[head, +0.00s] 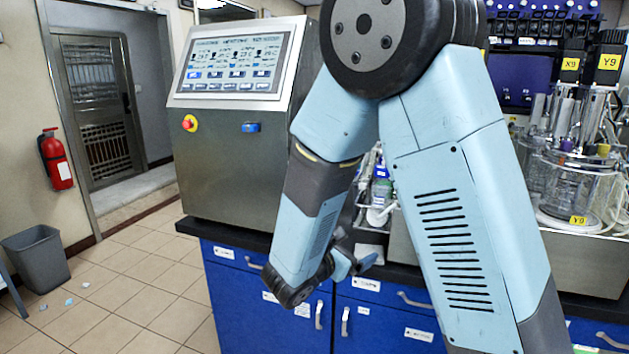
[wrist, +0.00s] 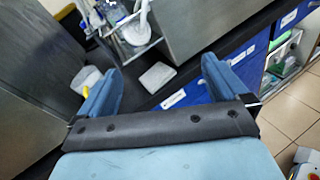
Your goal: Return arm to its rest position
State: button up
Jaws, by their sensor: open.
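My arm rises in front of the bench in the head view, bent sharply at the elbow, with its far links hanging down. My gripper shows in the wrist view (wrist: 155,92) with its two blue fingers spread wide and nothing between them. In the head view the gripper end is partly hidden behind my own arm, low in front of the blue cabinets (head: 262,312). In the wrist view the black bench top (wrist: 185,72) and a small pale block (wrist: 157,77) lie beyond the open fingers.
A control console (head: 240,130) with a screen stands on the bench at left. Glass vessels (head: 575,185) stand at right. A caddy of bottles (head: 377,190) is behind my arm. A grey bin (head: 38,258) and fire extinguisher (head: 55,160) are far left. The tiled floor (head: 125,285) has some scraps.

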jog(key=s+d+r+m+g+y, duration=0.1)
jog(key=s+d+r+m+g, duration=0.2)
jog(key=s+d+m+g, duration=0.35)
jog(key=s+d+r+m+g+y, duration=0.1)
jog(key=s+d+r+m+g, duration=0.25)
jog(key=d+m, duration=0.45)
jog(key=s+r+m+t+y, duration=0.3)
jog(key=s+r+m+y, duration=0.5)
jog(key=s, duration=0.4)
jog(key=shift+r+m+y, duration=0.25)
jog(key=shift+m+y, duration=0.25)
jog(key=shift+m, duration=0.55)
jog(key=shift+s+d, duration=0.1)
